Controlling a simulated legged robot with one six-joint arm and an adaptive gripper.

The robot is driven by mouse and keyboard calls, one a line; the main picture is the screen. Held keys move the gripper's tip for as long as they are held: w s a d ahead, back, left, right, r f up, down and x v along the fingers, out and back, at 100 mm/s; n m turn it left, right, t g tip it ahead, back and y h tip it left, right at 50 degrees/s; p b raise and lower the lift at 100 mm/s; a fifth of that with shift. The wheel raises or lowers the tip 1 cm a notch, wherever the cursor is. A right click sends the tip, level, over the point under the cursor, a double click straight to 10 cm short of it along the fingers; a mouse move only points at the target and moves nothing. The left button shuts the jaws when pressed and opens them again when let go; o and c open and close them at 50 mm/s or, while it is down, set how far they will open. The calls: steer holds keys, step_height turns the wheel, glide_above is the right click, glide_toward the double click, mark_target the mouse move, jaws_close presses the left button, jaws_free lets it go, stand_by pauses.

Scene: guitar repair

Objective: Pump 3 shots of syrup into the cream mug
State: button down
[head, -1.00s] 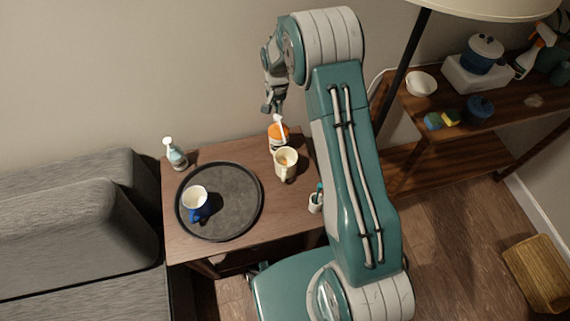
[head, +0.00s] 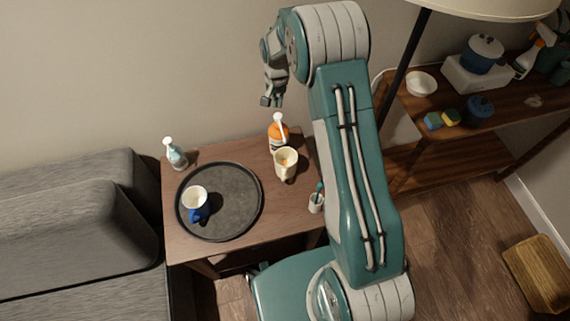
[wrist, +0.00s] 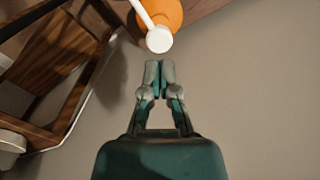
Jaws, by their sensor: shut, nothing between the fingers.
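The cream mug (head: 286,165) stands upright on the side table, with something orange showing inside it. Just behind it is the orange syrup bottle (head: 277,136) with a white pump head (head: 279,120). The bottle (wrist: 168,12) and its white pump top (wrist: 159,39) also show at the top of the wrist view. My gripper (head: 271,102) is above and behind the bottle, apart from it. In the wrist view my gripper (wrist: 159,64) has its fingertips together and holds nothing. The pump's spout lies toward the mug, but its exact aim is unclear.
A lamp pole (head: 402,75) rises at the right.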

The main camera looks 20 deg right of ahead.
steer(key=shift+r, duration=2.15)
steer(key=s+r+n+t, duration=0.3)
steer(key=s+r, duration=1.1)
steer(key=r, duration=0.5)
steer(key=s+r+n+t, duration=0.1)
steer(key=s, duration=0.9)
steer(key=s+r+n+t, duration=0.1)
steer(key=s+r+n, duration=0.1)
steer(key=s, duration=0.8)
steer(key=shift+r+t, duration=0.25)
steer(key=shift+t, duration=0.05)
